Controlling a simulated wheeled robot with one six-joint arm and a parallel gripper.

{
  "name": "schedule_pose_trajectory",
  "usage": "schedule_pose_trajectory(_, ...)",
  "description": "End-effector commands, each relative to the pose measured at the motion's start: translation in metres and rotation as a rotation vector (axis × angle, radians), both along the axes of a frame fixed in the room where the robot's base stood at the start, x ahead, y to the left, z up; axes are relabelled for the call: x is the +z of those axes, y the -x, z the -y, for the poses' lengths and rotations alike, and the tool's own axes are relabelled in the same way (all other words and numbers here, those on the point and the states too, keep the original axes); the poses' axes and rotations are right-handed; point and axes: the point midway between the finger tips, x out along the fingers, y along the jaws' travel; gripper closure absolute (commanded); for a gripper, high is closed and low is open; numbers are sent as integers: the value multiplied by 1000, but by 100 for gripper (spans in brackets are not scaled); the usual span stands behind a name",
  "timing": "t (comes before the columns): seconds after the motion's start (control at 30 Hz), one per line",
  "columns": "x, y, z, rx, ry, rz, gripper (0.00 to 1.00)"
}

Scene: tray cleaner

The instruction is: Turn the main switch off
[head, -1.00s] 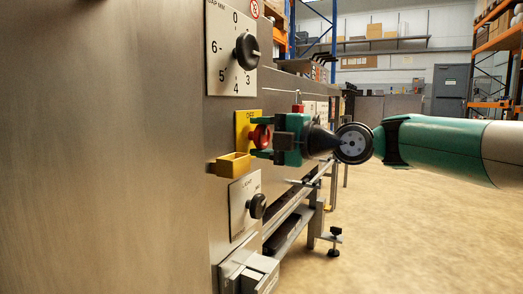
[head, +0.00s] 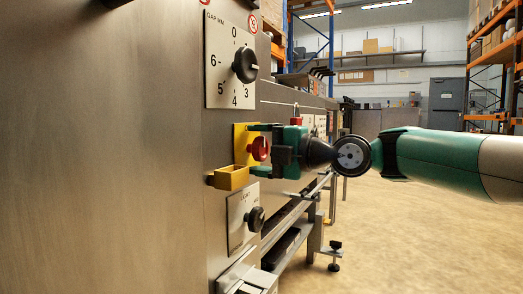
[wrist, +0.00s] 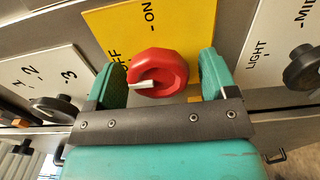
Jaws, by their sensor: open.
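The main switch is a red round knob (head: 260,149) on a yellow plate (head: 239,139); it also shows in the wrist view (wrist: 165,72). The plate (wrist: 112,28) carries OFF and ON lettering. The knob's white pointer mark (wrist: 142,85) points left in the wrist view, to the OFF side. My gripper (head: 255,150) is open, with one finger on each side of the knob.
A yellow box-like piece (head: 231,178) juts out just below the plate. A numbered gap dial (head: 245,65) sits above, and a LIGHT knob (head: 255,219) below. The floor (head: 400,240) to the right is clear.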

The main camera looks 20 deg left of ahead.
Motion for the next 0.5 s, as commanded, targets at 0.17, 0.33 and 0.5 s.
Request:
schedule_pose_trajectory(0.17, 0, 0, 1, -1, 0, 0, 21)
schedule_pose_trajectory(0.33, 1, 0, 15, -2, 1, -2, 21)
schedule_pose_trajectory(0.5, 3, 2, 50, -6, 1, -3, 21)
